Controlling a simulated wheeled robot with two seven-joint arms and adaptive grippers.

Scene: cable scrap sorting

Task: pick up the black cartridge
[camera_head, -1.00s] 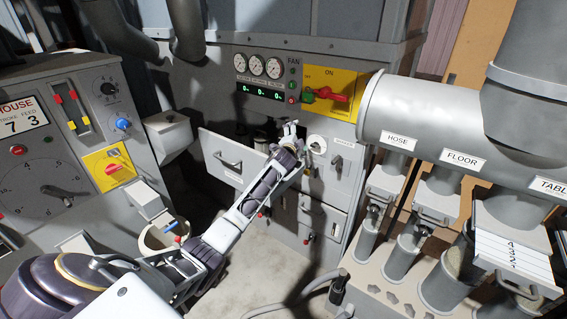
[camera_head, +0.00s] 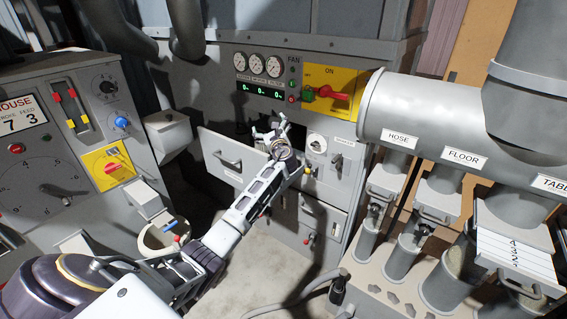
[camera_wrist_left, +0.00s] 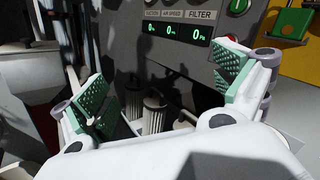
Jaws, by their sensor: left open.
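In the left wrist view, a pleated cartridge (camera_wrist_left: 154,112) with a dark round cap stands upright in deep shadow, below and between my open fingers. The shade hides true colours, so I cannot tell for sure which is the black cartridge. My left gripper (camera_wrist_left: 161,90) is open with green pads, empty and apart from both. In the head view my left gripper (camera_head: 271,130) is over the opened drawer (camera_head: 232,158) and hides its contents. My right gripper is not in view.
The grey cabinet face with digital readouts (camera_wrist_left: 172,32) rises close behind the gripper. A yellow panel with a red switch handle (camera_head: 334,94) is to the right. A large labelled duct (camera_head: 420,110) crowds the right side. A control box (camera_head: 60,150) stands at left.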

